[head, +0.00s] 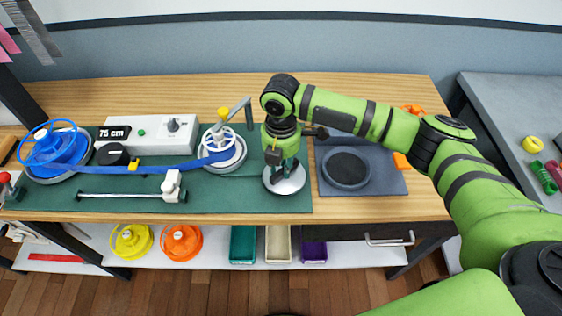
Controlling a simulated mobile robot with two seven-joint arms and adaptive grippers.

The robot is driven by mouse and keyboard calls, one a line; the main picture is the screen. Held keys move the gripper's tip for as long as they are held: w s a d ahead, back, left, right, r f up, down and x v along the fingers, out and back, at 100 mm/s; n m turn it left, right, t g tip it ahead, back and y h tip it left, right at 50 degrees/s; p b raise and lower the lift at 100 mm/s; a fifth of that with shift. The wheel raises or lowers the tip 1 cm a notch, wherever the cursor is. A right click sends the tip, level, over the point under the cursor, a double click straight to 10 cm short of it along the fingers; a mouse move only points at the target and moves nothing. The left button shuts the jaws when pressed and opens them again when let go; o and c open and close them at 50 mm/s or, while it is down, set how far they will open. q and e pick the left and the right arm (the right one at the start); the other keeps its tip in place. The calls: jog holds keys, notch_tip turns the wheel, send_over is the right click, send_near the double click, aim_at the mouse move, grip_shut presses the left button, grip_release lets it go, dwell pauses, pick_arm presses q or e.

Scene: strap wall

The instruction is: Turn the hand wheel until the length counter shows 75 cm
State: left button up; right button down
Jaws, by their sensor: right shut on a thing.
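The length counter (114,133) is a black display on the left of the bench and reads 75 cm. The hand wheel (294,185) is a pale grey disc at the right end of the green mat. My right gripper (284,168) points down over it, shut on its handle, which the fingers mostly hide. A blue strap (180,165) runs from the blue spool (60,150) on the left to a smaller reel (228,157) left of the hand wheel. My left gripper is not in view.
A white control box (150,134) stands behind the strap. A dark round pad (346,168) sits on a grey plate right of the wheel. Yellow (131,241) and orange (181,242) spools and several bins are on the shelf below. A grey side table (515,110) stands at right.

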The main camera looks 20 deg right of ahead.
jog(key=c, duration=1)
grip_release()
jog(key=shift+c, duration=0.2)
notch_tip(320, 180, up, 12)
